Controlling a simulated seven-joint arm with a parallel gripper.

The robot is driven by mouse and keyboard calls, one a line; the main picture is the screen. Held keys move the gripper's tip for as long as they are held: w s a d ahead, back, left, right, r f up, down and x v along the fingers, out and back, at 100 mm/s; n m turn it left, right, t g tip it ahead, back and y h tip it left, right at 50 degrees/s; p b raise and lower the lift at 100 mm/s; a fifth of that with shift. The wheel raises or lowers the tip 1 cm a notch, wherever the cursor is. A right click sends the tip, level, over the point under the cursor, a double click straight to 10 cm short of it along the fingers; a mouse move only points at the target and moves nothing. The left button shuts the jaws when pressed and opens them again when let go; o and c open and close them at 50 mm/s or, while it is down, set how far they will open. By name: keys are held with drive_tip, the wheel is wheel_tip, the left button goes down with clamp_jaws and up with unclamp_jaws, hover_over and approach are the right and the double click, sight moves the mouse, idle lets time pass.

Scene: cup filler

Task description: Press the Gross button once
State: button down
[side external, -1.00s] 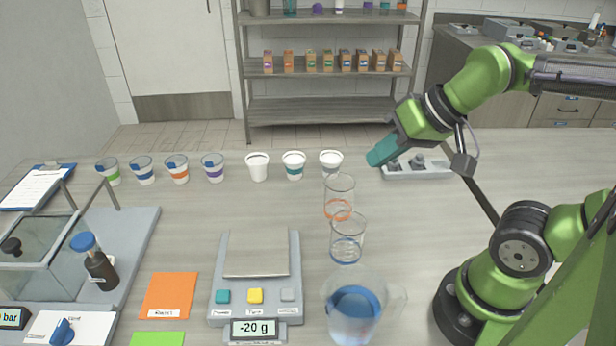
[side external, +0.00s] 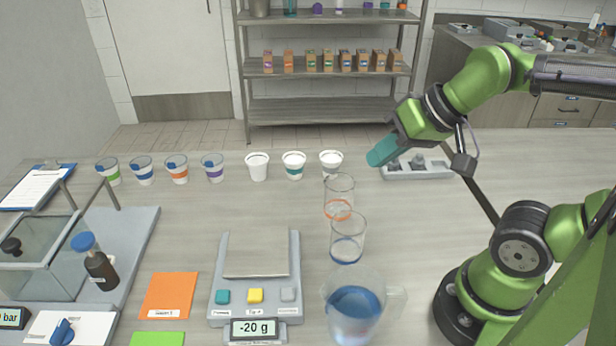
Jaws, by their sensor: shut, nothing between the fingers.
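The scale (side external: 211,300) stands on the table in the lower middle, with a bare metal pan (side external: 257,254). Its front carries a teal button (side external: 222,297), a yellow button (side external: 255,296) and a grey button (side external: 288,295). The labels under them are too small to read surely, so I cannot tell which one is Gross. The display (side external: 254,329) reads -20 g. My gripper (side external: 372,160), with teal fingers, is shut and empty. It is up and to the right of the scale, well apart from the buttons, near the back row of cups.
Two clear beakers (side external: 347,240) and a pitcher of blue liquid (side external: 354,314) stand right of the scale. A row of cups (side external: 257,168) lines the back. An orange card (side external: 168,290) lies left of the scale.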

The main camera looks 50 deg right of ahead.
drive_tip(key=shift+f, duration=0.1)
drive_tip(key=m+g+y, duration=0.6)
drive_tip(key=g+y, duration=0.1)
hover_over(293, 290)
wheel_tip(293, 290, down, 9)
drive_tip(key=shift+a, duration=0.1)
drive_tip(key=shift+f, duration=0.15)
drive_tip(key=shift+f, duration=4.35)
drive_tip(key=shift+f, duration=0.15)
